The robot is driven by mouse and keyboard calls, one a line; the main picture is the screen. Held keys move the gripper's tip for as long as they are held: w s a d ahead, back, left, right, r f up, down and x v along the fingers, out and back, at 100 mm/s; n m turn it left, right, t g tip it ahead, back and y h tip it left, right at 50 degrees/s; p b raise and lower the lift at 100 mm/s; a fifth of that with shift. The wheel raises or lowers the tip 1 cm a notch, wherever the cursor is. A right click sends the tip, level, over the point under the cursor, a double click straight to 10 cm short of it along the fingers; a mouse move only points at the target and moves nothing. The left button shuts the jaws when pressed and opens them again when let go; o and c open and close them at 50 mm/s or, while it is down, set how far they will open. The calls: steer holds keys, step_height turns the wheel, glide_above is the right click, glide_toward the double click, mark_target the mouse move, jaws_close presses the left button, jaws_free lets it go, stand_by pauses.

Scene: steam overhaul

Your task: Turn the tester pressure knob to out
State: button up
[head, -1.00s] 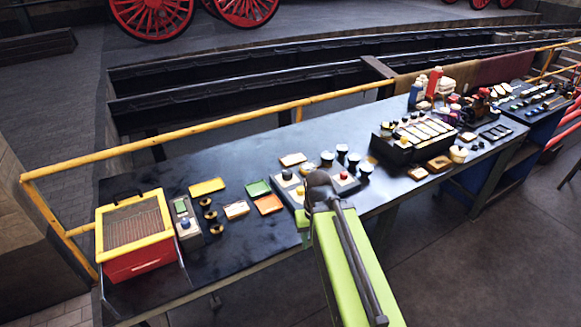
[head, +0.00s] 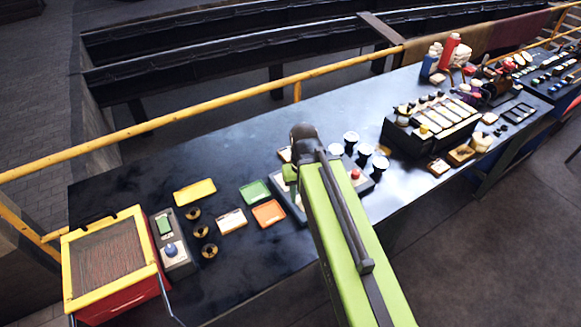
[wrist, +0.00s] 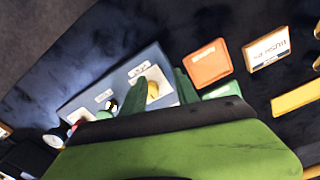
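The tester panel, a grey-blue box (head: 367,184), lies on the bench under the end of my arm in the head view. In the wrist view the panel (wrist: 83,98) carries white labels too blurred to read and a yellow knob (wrist: 153,90). My gripper (wrist: 156,92) has two green fingers spread apart. The yellow knob appears between them, with a gap on the right side. I cannot tell whether the left finger touches it, or how high the fingers are.
Orange (head: 268,213) and green (head: 255,192) trays lie left of the panel. Black cups (head: 365,153) stand at its right. A separate box with a blue knob (head: 171,249) sits beside the yellow-rimmed red bin (head: 119,298). A yellow rail (head: 190,117) runs along the bench's back.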

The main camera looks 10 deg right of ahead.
steer(key=shift+o, duration=1.2)
steer(key=shift+w+a+r, duration=0.1)
steer(key=shift+w+r, duration=0.05)
steer(key=shift+w, duration=0.05)
steer(key=o, duration=0.4)
steer(key=w+r+m+p, duration=0.6)
steer(key=p, duration=0.1)
steer(key=shift+w+a+r+m, duration=0.3)
steer(key=shift+a+r+m, duration=0.05)
steer(key=shift+a+m, duration=0.1)
steer(key=w+r+m+p, duration=0.6)
steer(key=w+m, duration=0.2)
steer(key=m, duration=0.3)
step_height(320, 180, down, 18)
steer(key=b, duration=1.7)
steer(key=shift+s+d+r+b, duration=0.1)
steer(key=shift+s+d+b, duration=0.05)
steer(key=shift+b, duration=0.2)
steer(key=shift+r, duration=0.1)
steer(key=c, duration=1.4)
